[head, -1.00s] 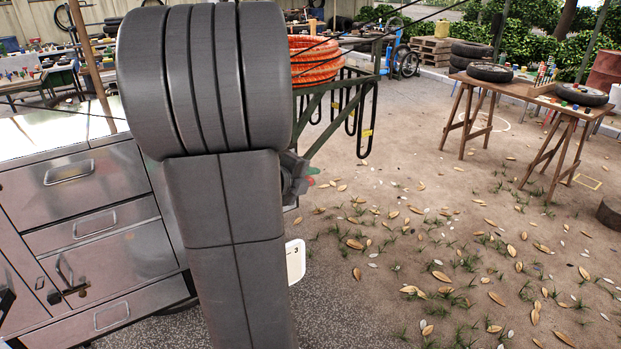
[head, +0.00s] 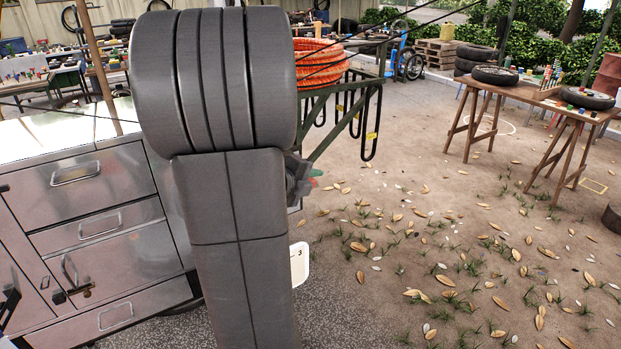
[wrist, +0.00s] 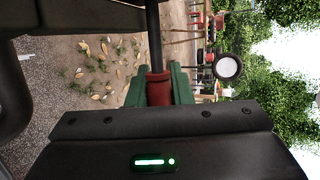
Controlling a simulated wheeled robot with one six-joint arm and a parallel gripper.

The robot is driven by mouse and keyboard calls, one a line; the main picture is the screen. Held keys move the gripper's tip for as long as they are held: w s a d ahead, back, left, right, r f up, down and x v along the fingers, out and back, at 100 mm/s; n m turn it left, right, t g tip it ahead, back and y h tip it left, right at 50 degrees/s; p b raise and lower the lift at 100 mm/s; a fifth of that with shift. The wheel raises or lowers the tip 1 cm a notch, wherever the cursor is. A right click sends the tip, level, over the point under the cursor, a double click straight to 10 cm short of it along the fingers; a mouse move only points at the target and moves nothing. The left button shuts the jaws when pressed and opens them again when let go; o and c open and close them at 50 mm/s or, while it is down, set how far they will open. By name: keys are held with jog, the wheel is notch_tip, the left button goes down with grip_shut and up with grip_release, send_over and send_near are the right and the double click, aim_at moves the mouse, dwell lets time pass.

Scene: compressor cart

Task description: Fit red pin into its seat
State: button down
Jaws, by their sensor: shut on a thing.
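The red pin (wrist: 158,88) shows in the wrist view between the green fingers of my gripper (wrist: 159,90), which are closed on it from both sides. A dark rod (wrist: 153,35) runs from the red part to the top edge of the picture; I cannot tell whether it belongs to the pin. In the head view my gripper (head: 312,180) is mostly hidden behind my arm, with only small green and red patches showing at its right side. I cannot make out the seat in either view.
A steel drawer cabinet (head: 110,225) stands close on the left. Orange hose coils (head: 318,62) sit on a green frame (head: 335,125) behind my arm. A wooden table (head: 530,92) with tyres stands at the right. Leaf-strewn ground between is open.

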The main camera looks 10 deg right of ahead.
jog(key=shift+s+d, duration=0.25)
jog(key=shift+s, duration=0.6)
jog(key=shift+p, duration=0.4)
dwell(1.1)
jog(key=shift+w+a, duration=0.2)
jog(key=shift+w, duration=0.4)
jog(key=shift+w+a, duration=0.2)
jog(key=shift+w, duration=0.4)
jog(key=c, duration=1.2)
grip_release()
jog(key=shift+a, duration=0.1)
jog(key=v, duration=1.3)
jog(key=shift+s+a, duration=0.25)
jog(key=shift+r, duration=0.1)
